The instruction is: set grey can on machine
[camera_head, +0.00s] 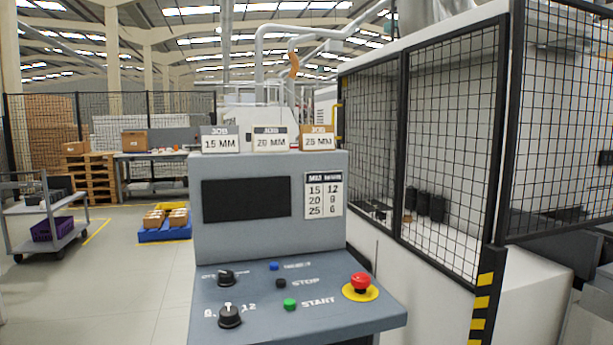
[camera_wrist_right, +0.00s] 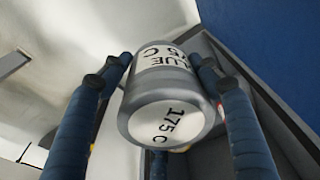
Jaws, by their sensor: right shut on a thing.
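A grey can (camera_wrist_right: 165,95) with white labels, one reading 175 C, fills the middle of the right wrist view. My right gripper (camera_wrist_right: 161,76) is shut on it, with blue fingers on both sides. The can appears tilted in that picture. The machine shows in the head view as a grey control console (camera_head: 270,175) beside a white enclosure (camera_head: 535,300) with black mesh panels. Neither gripper shows in the head view, and my left gripper is in no view.
The console carries a red emergency button (camera_head: 360,283), a green start button (camera_head: 290,304) and black knobs. Job cards (camera_head: 270,139) stand on its top. Several dark cylinders (camera_head: 430,206) stand behind the mesh.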

